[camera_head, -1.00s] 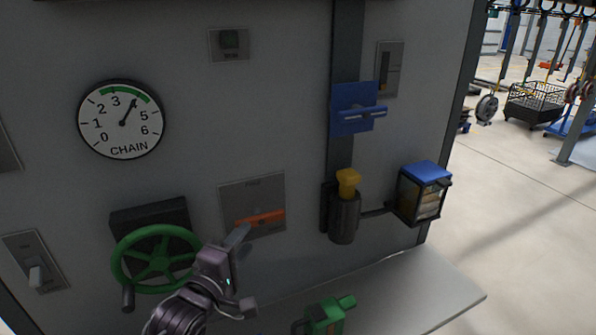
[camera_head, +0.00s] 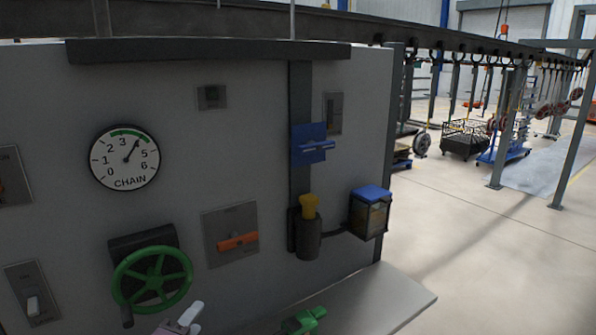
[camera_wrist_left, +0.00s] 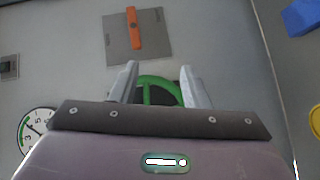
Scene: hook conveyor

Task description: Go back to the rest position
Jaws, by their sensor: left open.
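My left gripper (camera_head: 186,318) shows at the bottom edge of the head view, just below and right of the green handwheel (camera_head: 152,278); most of it is cut off. In the left wrist view its two fingers (camera_wrist_left: 158,84) are apart with nothing between them, and part of the green handwheel (camera_wrist_left: 160,88) shows beyond them. The gripper looks apart from the grey panel (camera_head: 225,135). My right gripper is in neither view.
The panel carries a CHAIN gauge (camera_head: 125,157), an orange lever (camera_head: 238,242), a blue handle (camera_head: 312,143) and a yellow-topped cylinder (camera_head: 308,228). A blue-lidded box (camera_head: 370,212) juts out at the right. A shelf (camera_head: 385,298) holds a green object (camera_head: 303,321).

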